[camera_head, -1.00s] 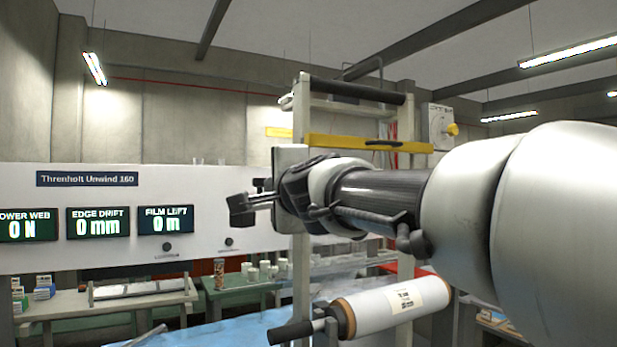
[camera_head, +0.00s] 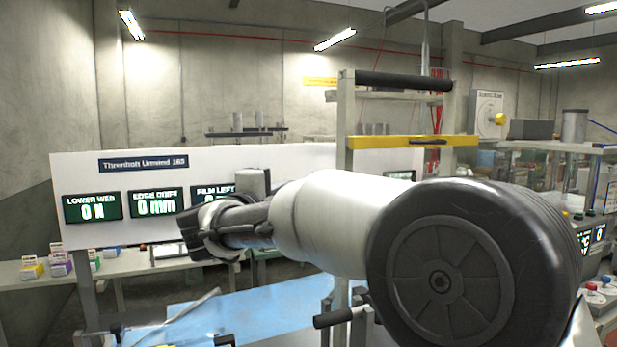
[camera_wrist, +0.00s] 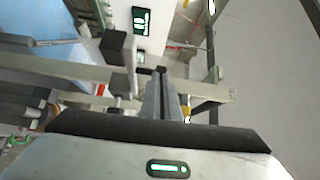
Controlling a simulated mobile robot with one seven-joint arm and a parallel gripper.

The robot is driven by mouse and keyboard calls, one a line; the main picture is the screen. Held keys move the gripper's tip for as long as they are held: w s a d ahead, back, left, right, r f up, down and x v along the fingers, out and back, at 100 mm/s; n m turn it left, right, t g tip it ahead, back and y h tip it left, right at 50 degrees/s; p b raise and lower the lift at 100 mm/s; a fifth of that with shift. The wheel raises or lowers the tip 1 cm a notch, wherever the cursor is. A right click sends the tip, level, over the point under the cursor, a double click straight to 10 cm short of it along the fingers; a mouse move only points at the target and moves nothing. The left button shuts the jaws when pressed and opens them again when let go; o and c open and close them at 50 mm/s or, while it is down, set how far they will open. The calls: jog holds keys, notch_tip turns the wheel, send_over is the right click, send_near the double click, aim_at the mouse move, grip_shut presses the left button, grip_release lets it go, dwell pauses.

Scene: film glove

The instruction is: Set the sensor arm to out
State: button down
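The film unwind machine has a white panel (camera_head: 75,172) with a name plate (camera_head: 143,163) and lit displays: lower web 0 N (camera_head: 93,206), edge drift 0 mm (camera_head: 157,202) and film left, partly covered by my arm. An upright frame carries a yellow bar (camera_head: 385,142) and a black roller (camera_head: 400,80). I cannot pick out the sensor arm with certainty; my arm covers much of the machine's middle. My gripper (camera_head: 190,228) is in front of the panel's lower part, touching nothing that I can make out.
A bench with small colourful boxes (camera_head: 62,262) stands at the left. A blue sheet (camera_head: 250,300) lies low in front. A black handle (camera_head: 333,318) juts out below my arm. A box with a yellow knob (camera_head: 499,118) and glass-sided equipment (camera_head: 565,175) stand at the right.

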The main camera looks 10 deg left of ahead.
jog(key=shift+w+a+r+m+g+h+p, duration=0.2)
jog(key=shift+w+m+h+p, duration=0.1)
jog(key=shift+m+h+p, duration=0.25)
jog(key=shift+w+a+r+m+g+h+p, duration=0.1)
jog(key=shift+w+a+m+h+p, duration=0.2)
jog(key=shift+h, duration=0.35)
